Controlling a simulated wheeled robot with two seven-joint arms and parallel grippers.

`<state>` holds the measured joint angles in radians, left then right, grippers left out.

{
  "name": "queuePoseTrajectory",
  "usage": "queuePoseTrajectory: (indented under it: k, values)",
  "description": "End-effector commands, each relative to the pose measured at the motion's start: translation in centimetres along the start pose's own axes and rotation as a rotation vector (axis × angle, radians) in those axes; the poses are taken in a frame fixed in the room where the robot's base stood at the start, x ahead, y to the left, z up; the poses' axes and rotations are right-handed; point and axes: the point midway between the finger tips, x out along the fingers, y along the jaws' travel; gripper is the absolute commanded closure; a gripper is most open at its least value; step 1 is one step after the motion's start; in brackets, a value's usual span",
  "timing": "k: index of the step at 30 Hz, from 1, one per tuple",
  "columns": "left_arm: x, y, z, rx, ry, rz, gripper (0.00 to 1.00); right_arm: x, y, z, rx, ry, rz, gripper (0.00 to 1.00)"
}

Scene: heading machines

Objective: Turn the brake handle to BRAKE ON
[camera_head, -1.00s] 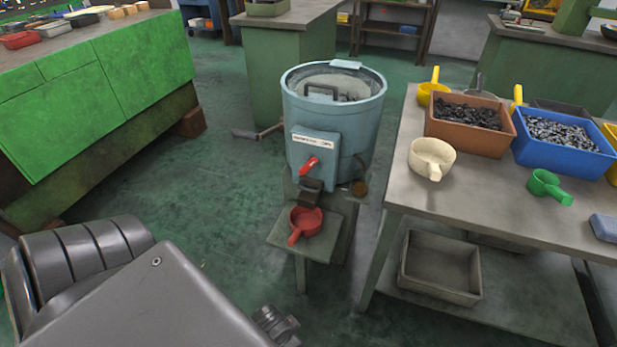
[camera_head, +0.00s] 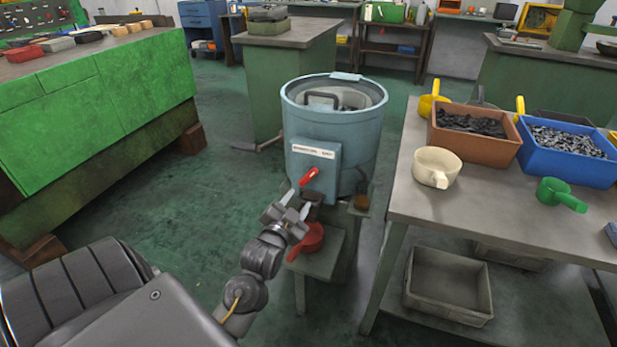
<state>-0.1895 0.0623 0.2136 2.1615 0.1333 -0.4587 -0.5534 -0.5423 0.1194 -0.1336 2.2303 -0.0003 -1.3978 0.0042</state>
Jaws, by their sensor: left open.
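The brake handle (camera_head: 309,177) is a short red lever on the front box of a round blue-grey machine (camera_head: 332,122). It slants, with its upper end to the right. A white label (camera_head: 313,151) sits above it; its print is too small to read. My left gripper (camera_head: 297,200) is open just below and left of the handle, its fingers pointing up toward it. I see no clear contact between them. The gripper hides part of the dark spout under the box and part of a red scoop (camera_head: 311,240). My right gripper is not in view.
The red scoop lies on a small stand (camera_head: 318,262) below the machine. At right, a table (camera_head: 408,200) bears a cream scoop (camera_head: 437,167), a brown bin (camera_head: 474,145), a blue bin (camera_head: 567,163) and a green scoop (camera_head: 561,194). A green bench (camera_head: 95,105) stands left. Floor between is clear.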

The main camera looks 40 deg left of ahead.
Motion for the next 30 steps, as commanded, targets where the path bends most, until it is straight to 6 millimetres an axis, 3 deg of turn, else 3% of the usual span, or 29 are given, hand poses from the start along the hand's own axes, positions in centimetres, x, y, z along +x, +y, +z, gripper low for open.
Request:
queuePoseTrajectory:
  k: [8, 21, 30]
  values:
    - [0.9, -0.8, -0.2, 0.012, 0.02, -0.032, 0.58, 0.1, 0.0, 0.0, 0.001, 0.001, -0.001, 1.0]
    - [8.3, -1.0, -0.3, 0.011, 0.02, -0.03, 0.58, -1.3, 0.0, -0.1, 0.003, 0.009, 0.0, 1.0]
    - [11.0, -1.1, -0.5, 0.011, 0.019, -0.03, 0.58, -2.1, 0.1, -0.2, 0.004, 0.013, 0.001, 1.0]
